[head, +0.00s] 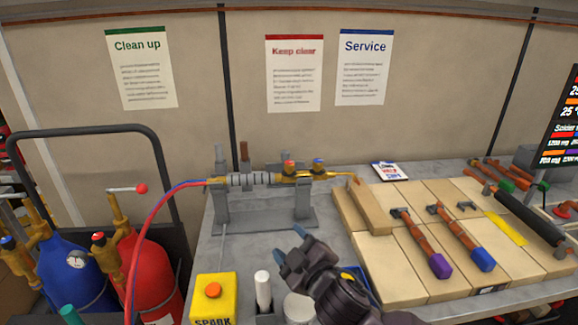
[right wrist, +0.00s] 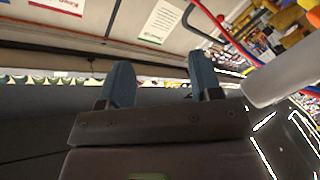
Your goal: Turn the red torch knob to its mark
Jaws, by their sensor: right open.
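The brass torch (head: 262,178) lies level in a grey stand (head: 304,205) on the bench. Its red knob (head: 289,163) sits on top of the torch body, just left of the blue knob (head: 318,162). The knob's mark is too small to make out. My right gripper (head: 289,247) is open and empty, in front of the stand and below the red knob in the picture, apart from it. In the right wrist view its two blue fingers (right wrist: 162,85) stand apart with nothing between them. My left gripper is not in view.
Red and blue hoses run left from the torch to a red cylinder (head: 154,270) and a blue cylinder (head: 75,268). A yellow spark box (head: 214,298) stands at the front. Bricks (head: 385,265) with copper pieces lie to the right. A pale bar (right wrist: 290,70) crosses the right wrist view.

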